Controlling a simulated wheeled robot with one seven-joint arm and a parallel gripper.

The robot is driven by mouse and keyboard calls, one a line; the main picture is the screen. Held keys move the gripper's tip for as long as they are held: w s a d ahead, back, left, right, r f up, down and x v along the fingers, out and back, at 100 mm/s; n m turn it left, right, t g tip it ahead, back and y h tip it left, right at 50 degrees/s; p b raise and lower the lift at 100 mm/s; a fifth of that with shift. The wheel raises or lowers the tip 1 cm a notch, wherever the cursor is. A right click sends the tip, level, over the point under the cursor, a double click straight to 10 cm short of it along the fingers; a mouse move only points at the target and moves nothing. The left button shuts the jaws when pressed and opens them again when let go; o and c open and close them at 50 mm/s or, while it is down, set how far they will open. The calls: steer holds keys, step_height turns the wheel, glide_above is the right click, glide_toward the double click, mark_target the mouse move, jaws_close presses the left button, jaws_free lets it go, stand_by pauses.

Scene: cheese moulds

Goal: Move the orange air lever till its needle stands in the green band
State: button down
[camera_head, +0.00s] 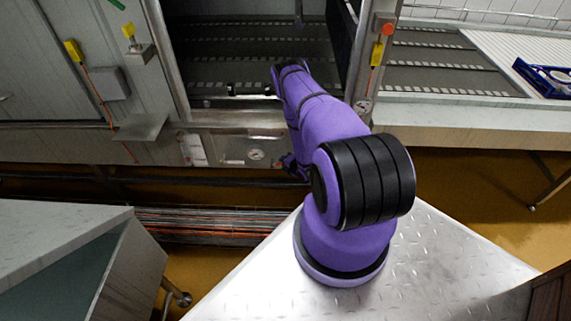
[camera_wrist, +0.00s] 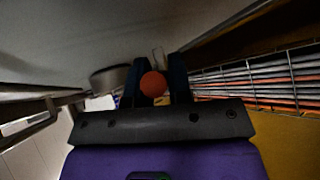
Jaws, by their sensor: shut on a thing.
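The orange air lever shows its round orange knob (camera_wrist: 153,84) in the wrist view, between the two dark fingers of my gripper (camera_wrist: 156,76). The fingers are shut on it. In the head view my gripper (camera_head: 290,165) is low at the front of the steel machine, partly hidden by my purple arm; the lever is mostly hidden there.
Pipes and cables (camera_head: 205,222) run low under the panel. A steel bin (camera_head: 75,250) stands at front left.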

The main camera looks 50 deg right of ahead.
steer(key=shift+w+r, duration=0.1)
steer(key=shift+r, duration=0.05)
stand_by(0.4)
steer(key=c, duration=1.1)
jaws_free()
steer(key=shift+o, duration=0.2)
steer(key=v, duration=1.1)
steer(key=shift+w+r, duration=0.15)
steer(key=shift+a, duration=0.1)
